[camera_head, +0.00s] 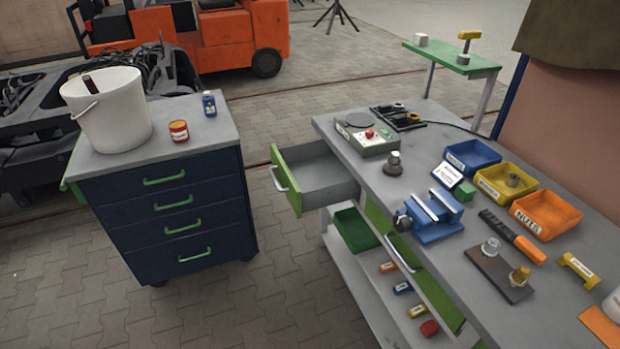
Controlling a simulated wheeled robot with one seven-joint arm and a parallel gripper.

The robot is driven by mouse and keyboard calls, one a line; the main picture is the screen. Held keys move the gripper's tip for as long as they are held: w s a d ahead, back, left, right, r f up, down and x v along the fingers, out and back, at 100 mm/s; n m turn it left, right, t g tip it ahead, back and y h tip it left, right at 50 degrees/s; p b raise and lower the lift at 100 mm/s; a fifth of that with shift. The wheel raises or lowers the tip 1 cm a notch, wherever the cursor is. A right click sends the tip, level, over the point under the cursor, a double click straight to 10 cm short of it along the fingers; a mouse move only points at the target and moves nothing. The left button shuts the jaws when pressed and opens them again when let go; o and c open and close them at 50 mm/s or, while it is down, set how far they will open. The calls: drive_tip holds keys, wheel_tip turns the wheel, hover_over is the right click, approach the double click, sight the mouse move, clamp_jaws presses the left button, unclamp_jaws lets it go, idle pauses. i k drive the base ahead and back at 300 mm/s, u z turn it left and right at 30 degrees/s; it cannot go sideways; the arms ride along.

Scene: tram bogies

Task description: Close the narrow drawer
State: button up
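The narrow drawer (330,178) is pulled out from the far end of the grey workbench (345,140). Its green front (287,180) carries a pale bar handle (279,179) and stands well clear of the bench, facing left. The part of the grey inside that shows looks empty. A longer green drawer front (428,283) with a pale handle (399,253) lies along the same side, nearer, and looks shut. My gripper is not in view.
A dark blue cabinet (125,205) with green handles stands left, bearing a white bucket (107,115), a red tin (179,131) and a blue can (209,104). Paved floor (275,270) lies clear between cabinet and bench. A blue vise (432,217) sits on the bench edge.

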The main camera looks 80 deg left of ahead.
sight(310, 174)
drive_tip(key=z, duration=1.25)
drive_tip(key=i, duration=0.65)
drive_tip(key=u, duration=4.5)
drive_tip(key=i, duration=1.45)
drive_tip(key=u, duration=1)
drive_tip(key=i, duration=0.9)
drive_tip(key=u, duration=0.5)
